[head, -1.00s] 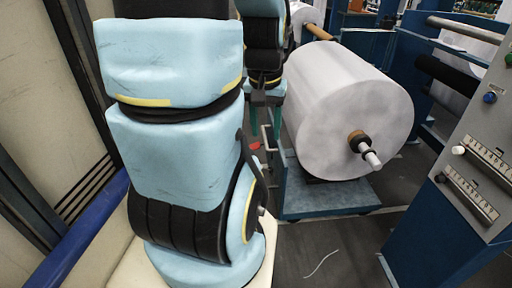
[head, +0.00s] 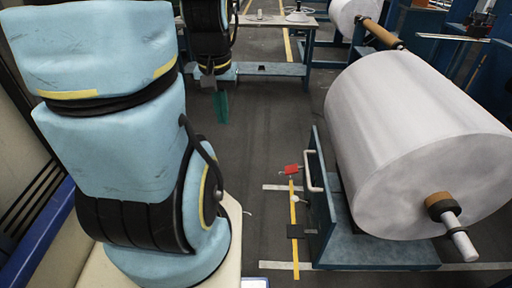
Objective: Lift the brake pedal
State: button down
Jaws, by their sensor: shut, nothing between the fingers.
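The brake pedal is most likely the small red piece (head: 291,170) low down at the left end of the blue roll cart (head: 322,218), close to the floor and just left of the cart's pale handle. It is small in the view, so its exact tilt is hard to tell. My gripper (head: 220,108) hangs below the end of my arm, to the upper left of the red piece and well apart from it. Its teal fingertips are together with nothing between them. My arm's big blue links fill the left of the view.
A large white roll (head: 405,140) lies on the cart, its shaft (head: 457,232) sticking out toward the lower right. A blue-legged table (head: 265,70) stands behind. Yellow tape (head: 294,215) and white tape mark the floor. Dark floor (head: 255,130) between my arm and the cart is clear.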

aim_at(292, 169)
jog(key=i+j+u, duration=0.2)
jog(key=i, duration=1.7)
jog(key=i+j+z, duration=0.1)
jog(key=i+z, duration=0.2)
jog(key=i, duration=0.2)
jog(key=i+j+z, duration=0.2)
jog(key=i+z, duration=0.15)
jog(key=i, duration=0.2)
jog(key=i+j+z, duration=0.3)
jog(key=i, duration=0.15)
